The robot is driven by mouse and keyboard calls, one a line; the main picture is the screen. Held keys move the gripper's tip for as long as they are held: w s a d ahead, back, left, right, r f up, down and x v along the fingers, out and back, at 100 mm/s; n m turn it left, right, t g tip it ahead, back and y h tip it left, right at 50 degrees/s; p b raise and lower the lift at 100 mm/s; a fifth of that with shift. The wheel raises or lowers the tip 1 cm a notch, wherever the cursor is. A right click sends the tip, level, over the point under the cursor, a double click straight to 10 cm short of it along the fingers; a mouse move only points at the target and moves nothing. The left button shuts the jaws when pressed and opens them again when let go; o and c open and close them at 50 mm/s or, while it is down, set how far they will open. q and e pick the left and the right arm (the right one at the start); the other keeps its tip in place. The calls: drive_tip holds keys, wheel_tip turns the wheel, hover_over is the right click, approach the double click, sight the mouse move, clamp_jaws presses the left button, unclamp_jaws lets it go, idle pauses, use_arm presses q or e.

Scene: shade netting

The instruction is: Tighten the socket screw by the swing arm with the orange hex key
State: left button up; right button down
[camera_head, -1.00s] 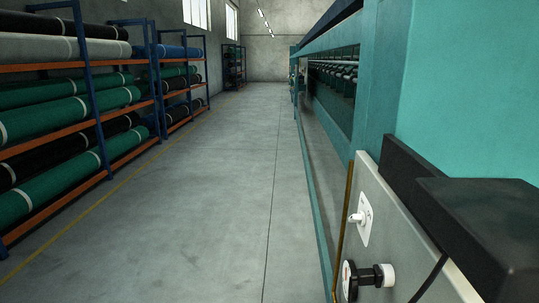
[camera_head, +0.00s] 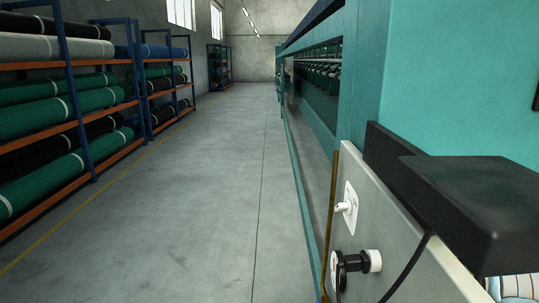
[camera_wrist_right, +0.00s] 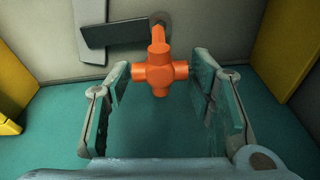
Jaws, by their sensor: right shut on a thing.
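In the right wrist view, the orange hex key (camera_wrist_right: 160,72) has a cross-shaped grip and a bent upper end. My right gripper (camera_wrist_right: 162,88) is shut on its grip, with one finger on each side. The key's upper end meets a round grey part (camera_wrist_right: 181,22) on the pale wall, perhaps the socket screw; the exact contact is too small to tell. A dark flat bar (camera_wrist_right: 115,35), perhaps the swing arm, lies left of the key. Neither gripper shows in the head view.
A teal machine (camera_head: 455,80) stands on the right, with a grey panel (camera_head: 385,225), a black box (camera_head: 460,195) and a black-and-white knob (camera_head: 352,266). Racks of netting rolls (camera_head: 70,105) line the left. The aisle floor (camera_head: 200,190) between is clear.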

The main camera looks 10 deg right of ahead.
drive_tip(key=shift+r+p, duration=0.2)
drive_tip(key=shift+p, duration=0.3)
drive_tip(key=shift+w+f, duration=0.1)
idle(0.3)
drive_tip(key=shift+a+b, duration=0.15)
drive_tip(key=shift+b, duration=0.7)
drive_tip(key=shift+r+p, duration=0.2)
drive_tip(key=shift+p, duration=0.2)
drive_tip(key=shift+f, duration=0.4)
